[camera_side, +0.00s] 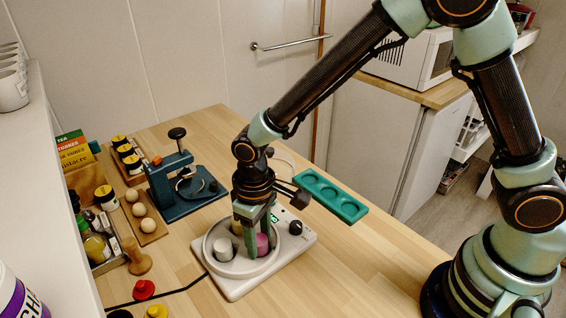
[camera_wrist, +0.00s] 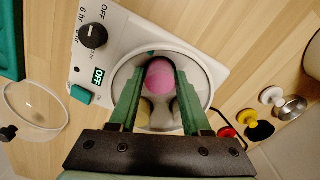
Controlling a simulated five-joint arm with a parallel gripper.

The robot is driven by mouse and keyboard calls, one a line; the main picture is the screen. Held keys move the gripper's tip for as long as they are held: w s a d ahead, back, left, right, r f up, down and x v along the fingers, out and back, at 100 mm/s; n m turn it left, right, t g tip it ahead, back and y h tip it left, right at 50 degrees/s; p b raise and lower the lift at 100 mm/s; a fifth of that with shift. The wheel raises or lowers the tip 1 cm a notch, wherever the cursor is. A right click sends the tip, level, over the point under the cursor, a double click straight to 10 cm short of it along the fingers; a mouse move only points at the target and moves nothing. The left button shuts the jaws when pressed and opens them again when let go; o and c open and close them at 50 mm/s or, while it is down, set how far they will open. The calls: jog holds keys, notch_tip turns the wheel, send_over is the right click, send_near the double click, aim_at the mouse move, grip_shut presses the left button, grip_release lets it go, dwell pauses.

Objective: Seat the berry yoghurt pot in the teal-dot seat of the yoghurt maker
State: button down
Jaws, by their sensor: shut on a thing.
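The berry yoghurt pot, pink (camera_side: 263,244), is between the fingers of my gripper (camera_side: 253,252), which is shut on it. In the wrist view the pot (camera_wrist: 160,76) lies between the fingertips (camera_wrist: 159,80), inside the ring of the yoghurt maker (camera_side: 238,289). I cannot tell whether its base rests in a seat. A small teal mark (camera_wrist: 149,54) shows at the bowl's edge beside the pot; the seat under the pot is hidden. A white pot (camera_side: 225,249) and a cream pot (camera_side: 237,228), partly hidden, stand in the bowl too.
A teal tray with round hollows (camera_side: 345,208) lies right of the maker. A dark blue press (camera_side: 183,190) stands behind left. Eggs, jars and a wooden stamp (camera_side: 137,258) line the left side. A clear lid (camera_wrist: 36,104) lies beside the maker. The front right table is clear.

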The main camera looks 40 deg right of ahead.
jog(key=shift+c, duration=0.4)
grip_release()
notch_tip(320, 180, up, 7)
dwell(1.3)
